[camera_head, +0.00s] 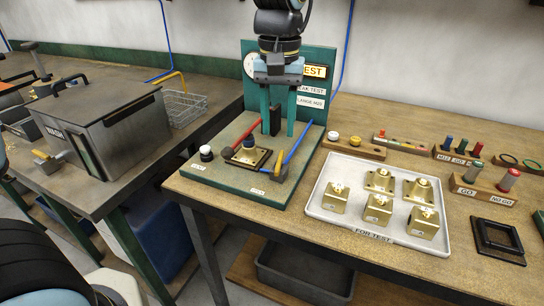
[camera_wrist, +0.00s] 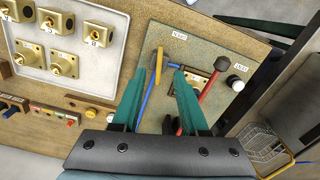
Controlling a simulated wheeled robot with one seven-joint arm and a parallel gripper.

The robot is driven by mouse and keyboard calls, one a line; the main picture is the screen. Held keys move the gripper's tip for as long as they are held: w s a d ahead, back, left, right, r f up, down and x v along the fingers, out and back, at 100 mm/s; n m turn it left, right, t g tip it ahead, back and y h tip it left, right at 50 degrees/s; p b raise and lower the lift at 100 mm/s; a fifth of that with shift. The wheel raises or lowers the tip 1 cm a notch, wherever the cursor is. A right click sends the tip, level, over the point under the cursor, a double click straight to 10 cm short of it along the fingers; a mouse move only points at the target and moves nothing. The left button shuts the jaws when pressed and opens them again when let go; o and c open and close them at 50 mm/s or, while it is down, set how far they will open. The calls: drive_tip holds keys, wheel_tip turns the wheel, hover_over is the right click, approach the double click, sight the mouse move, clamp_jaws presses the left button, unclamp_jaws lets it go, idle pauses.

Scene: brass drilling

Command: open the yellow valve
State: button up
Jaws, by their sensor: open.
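The yellow valve handle (camera_head: 280,173) stands at the front end of the blue tube (camera_head: 299,143) on the green-edged test stand. In the wrist view the yellow handle (camera_wrist: 158,63) lies just beyond my left fingertip, at the end of the blue tube (camera_wrist: 149,95). My gripper (camera_head: 278,134) is open, points down and is empty above the rear of the stand. In the wrist view its fingertips (camera_wrist: 167,78) frame part of the stand, and I cannot tell their height above it. A brass part (camera_head: 249,151) sits on a dark plate mid-stand.
A red tube (camera_head: 240,136) lies left of the brass part. A tray (camera_head: 318,203) of brass parts stands right of the stand. A grey wash box (camera_head: 110,125) is on the left bench. A test panel (camera_head: 316,88) rises behind.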

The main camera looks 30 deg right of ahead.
sight(277, 168)
wheel_tip(277, 168, down, 10)
drive_tip(key=shift+r+p, duration=0.1)
drive_tip(key=shift+p, duration=0.75)
clamp_jaws()
